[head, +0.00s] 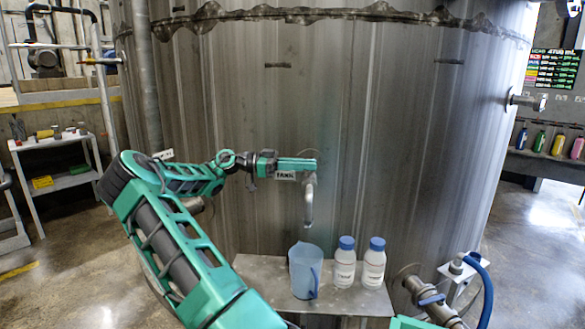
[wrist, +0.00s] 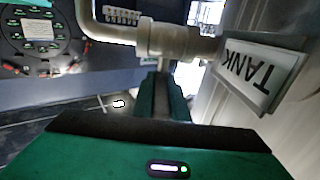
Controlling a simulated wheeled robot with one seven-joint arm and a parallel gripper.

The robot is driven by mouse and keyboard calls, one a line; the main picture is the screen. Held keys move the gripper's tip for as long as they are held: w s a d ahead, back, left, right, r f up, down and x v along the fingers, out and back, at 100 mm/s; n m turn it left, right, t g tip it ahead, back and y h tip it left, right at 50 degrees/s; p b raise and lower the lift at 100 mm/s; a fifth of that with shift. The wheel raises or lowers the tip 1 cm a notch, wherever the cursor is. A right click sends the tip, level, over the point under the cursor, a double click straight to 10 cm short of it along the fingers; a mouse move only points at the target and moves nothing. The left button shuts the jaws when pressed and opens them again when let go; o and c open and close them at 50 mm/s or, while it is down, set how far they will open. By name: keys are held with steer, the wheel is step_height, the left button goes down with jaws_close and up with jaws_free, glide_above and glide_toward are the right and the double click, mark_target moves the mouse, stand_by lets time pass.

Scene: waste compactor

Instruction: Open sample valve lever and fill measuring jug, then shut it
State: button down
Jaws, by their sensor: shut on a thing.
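My gripper (head: 312,166) reaches across to the pipe valve on the tank. In the wrist view its green fingers (wrist: 163,100) are shut on the valve lever (wrist: 163,66), whose stem shows just below the valve body (wrist: 170,40). Most of the lever is hidden between the fingers. The bent spout (head: 309,205) hangs below my gripper, and no stream shows from it. The translucent blue measuring jug (head: 302,272) stands upright on the shelf, below the spout. Its fill level cannot be told.
Two white bottles with blue caps (head: 345,262) (head: 374,262) stand right of the jug on the metal shelf (head: 255,270). The large steel tank (head: 400,130) fills the background. A TANK plate (wrist: 255,75) is beside the valve. A blue hose (head: 486,285) curves at lower right.

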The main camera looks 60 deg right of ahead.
steer(key=shift+w+d+r, duration=0.1)
steer(key=shift+w+r, duration=0.05)
steer(key=shift+w, duration=0.1)
steer(key=c, duration=1.7)
jaws_free()
steer(key=shift+s, duration=0.1)
steer(key=v, duration=1.1)
steer(key=shift+d, duration=0.1)
